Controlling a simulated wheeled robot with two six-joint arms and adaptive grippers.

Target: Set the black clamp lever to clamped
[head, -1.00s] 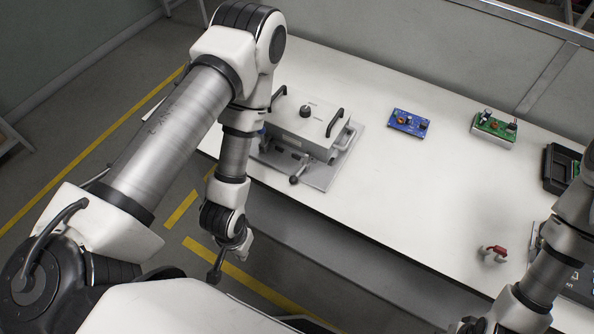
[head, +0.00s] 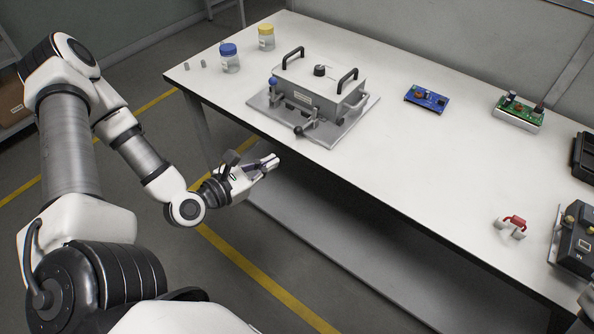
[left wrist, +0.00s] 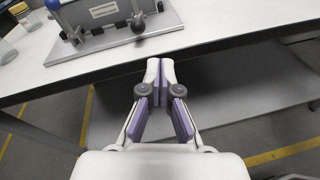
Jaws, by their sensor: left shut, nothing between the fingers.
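The grey fixture box (head: 318,86) with two black handles and a black top knob sits on a grey base plate (head: 345,124) on the table. The black clamp lever (head: 299,130) is at the box's front side, its dark ball end over the plate's front edge. It also shows in the left wrist view (left wrist: 137,23). I cannot tell its setting. My left gripper (head: 271,161) is shut and empty, just off the table's front edge, in front of the lever and apart from it. In the left wrist view its fingertips (left wrist: 160,68) point at the table edge. My right gripper is not in view.
A blue-knobbed part (head: 273,82) stands at the plate's left. Blue-lidded (head: 230,58) and yellow-lidded (head: 266,37) jars stand further left. A blue board (head: 427,98), a green board (head: 518,113) and a red-handled part (head: 511,226) lie to the right. The table's middle is clear.

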